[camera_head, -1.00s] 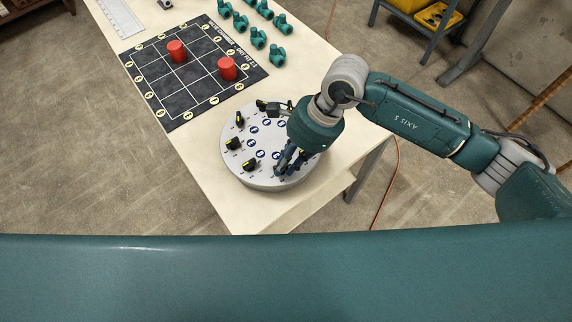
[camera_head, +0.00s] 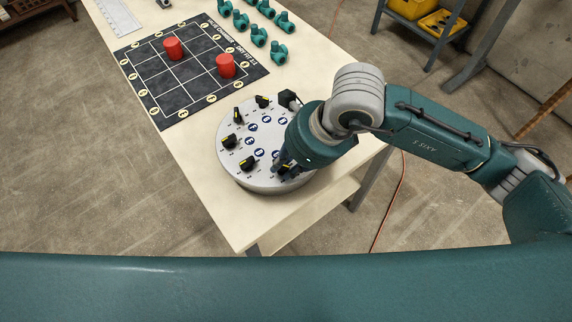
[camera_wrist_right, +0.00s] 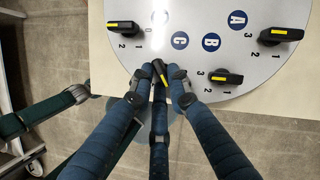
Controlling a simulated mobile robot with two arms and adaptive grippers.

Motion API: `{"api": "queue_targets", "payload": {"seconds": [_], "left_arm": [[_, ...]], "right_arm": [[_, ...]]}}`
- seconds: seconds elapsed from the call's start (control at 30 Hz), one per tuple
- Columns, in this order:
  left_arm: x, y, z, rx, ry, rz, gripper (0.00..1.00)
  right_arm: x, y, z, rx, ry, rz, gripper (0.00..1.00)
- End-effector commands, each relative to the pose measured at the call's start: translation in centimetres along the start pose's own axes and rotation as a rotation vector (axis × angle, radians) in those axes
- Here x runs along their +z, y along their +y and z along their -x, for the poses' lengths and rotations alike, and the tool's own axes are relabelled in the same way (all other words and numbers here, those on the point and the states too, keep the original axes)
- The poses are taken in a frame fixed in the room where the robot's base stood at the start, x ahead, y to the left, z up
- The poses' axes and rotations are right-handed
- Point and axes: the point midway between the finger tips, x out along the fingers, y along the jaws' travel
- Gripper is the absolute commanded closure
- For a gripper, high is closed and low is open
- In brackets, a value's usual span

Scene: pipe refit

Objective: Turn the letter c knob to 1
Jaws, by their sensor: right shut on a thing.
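A round grey dial panel (camera_head: 243,177) stands on the table's near end, with black knobs bearing yellow marks around its rim. In the right wrist view the panel (camera_wrist_right: 195,60) shows blue labels A, B and C; the label C (camera_wrist_right: 180,40) is just beyond my fingertips. My right gripper (camera_wrist_right: 162,78) is shut on the letter c knob (camera_wrist_right: 160,68), whose yellow mark shows between the fingers. Its number scale is mostly hidden. In the head view my right gripper (camera_head: 283,162) is at the panel's near right rim. My left gripper is not in view.
Neighbouring knobs sit close on both sides: one (camera_wrist_right: 227,77) right, one (camera_wrist_right: 123,27) left. Beyond the panel lie a dark grid mat (camera_head: 188,100) with two red cylinders (camera_head: 226,65) and several green pipe fittings (camera_head: 258,36). A shelf with yellow bins (camera_head: 440,22) stands at the back right.

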Motion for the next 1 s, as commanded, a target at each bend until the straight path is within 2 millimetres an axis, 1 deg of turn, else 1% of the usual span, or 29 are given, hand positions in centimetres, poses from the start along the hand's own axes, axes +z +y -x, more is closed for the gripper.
{"api": "queue_targets", "payload": {"seconds": [0.47,0.5,0.83,0.93,1.0], "left_arm": [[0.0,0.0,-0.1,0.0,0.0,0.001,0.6],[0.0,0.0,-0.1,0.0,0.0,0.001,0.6],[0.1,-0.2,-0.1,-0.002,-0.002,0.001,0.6],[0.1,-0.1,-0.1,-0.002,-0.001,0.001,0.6],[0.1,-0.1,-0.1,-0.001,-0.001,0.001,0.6]], "right_arm": [[0.1,-0.1,0.1,-0.008,-0.003,-0.01,1.0],[0.1,-0.1,0.1,-0.008,-0.003,-0.01,0.76],[0.1,-0.1,0.2,-0.006,-0.001,-0.01,0.76],[0.1,-0.1,1.0,-0.008,-0.003,-0.01,0.76],[0.1,-0.1,2.0,-0.009,-0.002,-0.009,0.76]]}}
